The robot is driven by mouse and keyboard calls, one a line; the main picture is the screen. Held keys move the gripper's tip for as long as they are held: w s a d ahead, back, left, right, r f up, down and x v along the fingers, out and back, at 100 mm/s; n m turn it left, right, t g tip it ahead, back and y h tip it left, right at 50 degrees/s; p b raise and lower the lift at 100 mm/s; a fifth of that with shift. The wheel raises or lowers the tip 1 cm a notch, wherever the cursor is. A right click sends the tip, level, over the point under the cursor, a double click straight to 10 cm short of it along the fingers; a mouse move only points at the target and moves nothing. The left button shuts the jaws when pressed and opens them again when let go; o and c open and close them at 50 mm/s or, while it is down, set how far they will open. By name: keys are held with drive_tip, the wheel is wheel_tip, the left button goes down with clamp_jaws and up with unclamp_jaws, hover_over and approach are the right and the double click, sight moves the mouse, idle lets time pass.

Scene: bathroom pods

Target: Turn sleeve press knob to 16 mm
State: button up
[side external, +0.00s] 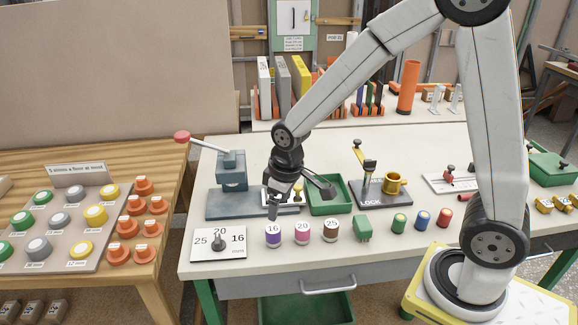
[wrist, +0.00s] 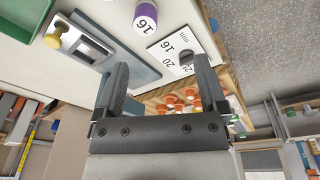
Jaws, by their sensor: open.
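The white dial plate (side external: 235,250) lies at the table's front left, marked 25, 20 and 16 mm. A small dark knob (side external: 218,241) stands on it; I cannot tell where it points. The grey-blue sleeve press (side external: 231,171) with a red-tipped lever stands behind the plate. My gripper (side external: 299,199) is open and empty above the table, to the right of the plate and press. In the wrist view, my gripper (wrist: 162,66) has its fingers apart. The dial plate (wrist: 166,50) is beyond the fingertips, and the right finger is close to the knob (wrist: 187,58) in the picture.
Purple 16 (side external: 273,233), pink 20 (side external: 302,230) and brown 25 (side external: 331,229) cylinders stand right of the plate. A green tray (side external: 330,207) is near my gripper. A brass cup on a lock base (side external: 381,203) stands further right. A wooden table (side external: 150,194) adjoins at left.

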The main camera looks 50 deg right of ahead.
drive_tip(key=w+a+f+n+g, duration=0.1)
drive_tip(key=w+a+f+n, duration=0.2)
drive_tip(key=w, duration=0.5)
drive_tip(key=n, duration=0.3)
hover_over(216, 238)
wheel_tip(216, 238, down, 3)
drive_tip(key=shift+r+g, duration=0.1)
drive_tip(key=shift+g, duration=0.3)
drive_tip(key=shift+s, duration=0.1)
drive_tip(key=shift+f, duration=3.9)
clamp_jaws()
